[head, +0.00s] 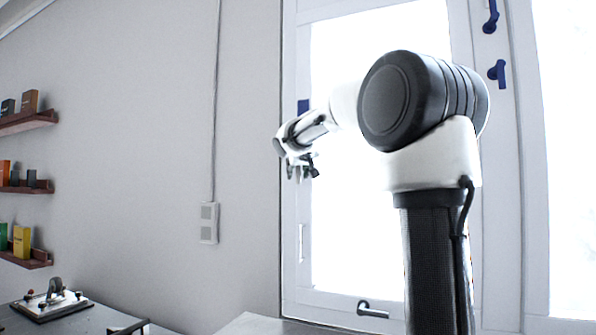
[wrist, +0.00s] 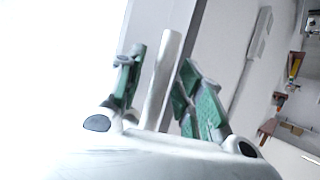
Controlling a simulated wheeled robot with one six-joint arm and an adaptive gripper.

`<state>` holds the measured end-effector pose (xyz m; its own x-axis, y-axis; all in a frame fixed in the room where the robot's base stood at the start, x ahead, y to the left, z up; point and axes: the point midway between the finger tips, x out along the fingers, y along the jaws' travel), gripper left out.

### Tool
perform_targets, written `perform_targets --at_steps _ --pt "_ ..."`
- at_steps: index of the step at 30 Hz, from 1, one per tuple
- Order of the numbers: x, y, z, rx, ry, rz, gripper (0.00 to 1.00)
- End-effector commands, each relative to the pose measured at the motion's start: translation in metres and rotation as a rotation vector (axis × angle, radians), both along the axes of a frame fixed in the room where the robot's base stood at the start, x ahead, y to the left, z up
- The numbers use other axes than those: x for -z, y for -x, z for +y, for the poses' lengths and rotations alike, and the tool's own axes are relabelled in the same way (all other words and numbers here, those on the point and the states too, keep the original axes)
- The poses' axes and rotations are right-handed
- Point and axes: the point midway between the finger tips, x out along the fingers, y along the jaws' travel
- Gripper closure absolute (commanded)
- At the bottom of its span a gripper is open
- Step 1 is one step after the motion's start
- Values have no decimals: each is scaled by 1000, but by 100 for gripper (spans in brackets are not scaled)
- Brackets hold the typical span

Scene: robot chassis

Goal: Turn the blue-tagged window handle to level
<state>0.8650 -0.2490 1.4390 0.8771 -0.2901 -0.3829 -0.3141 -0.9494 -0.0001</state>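The blue tag (head: 303,106) shows on the left window frame in the head view, just above my arm's end. My gripper (head: 301,170) is in front of that frame, below the tag. In the wrist view, a silver handle bar (wrist: 163,75) stands between the two green-padded fingers of my gripper (wrist: 165,90). The fingers look open, one on each side of the bar. I cannot tell whether either finger touches it. In the head view my arm and gripper hide the handle, so its angle there does not show.
Another handle (head: 372,309) is low on the window's bottom frame. Dark blue handles (head: 497,72) are on the right window post. A wall switch plate (head: 209,222) is left of the window. Shelves (head: 25,187) and a table with a small device (head: 55,296) are at far left.

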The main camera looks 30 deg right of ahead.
Motion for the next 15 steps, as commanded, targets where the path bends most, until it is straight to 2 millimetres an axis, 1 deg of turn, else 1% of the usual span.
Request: perform_targets --at_steps 6,8,12,13,15 --pt "0 0 0 0 0 0 63" --pt "0 0 0 0 0 0 72" --pt "0 0 0 0 0 0 97" --pt "0 0 0 0 0 0 100" --pt "0 0 0 0 0 0 100"
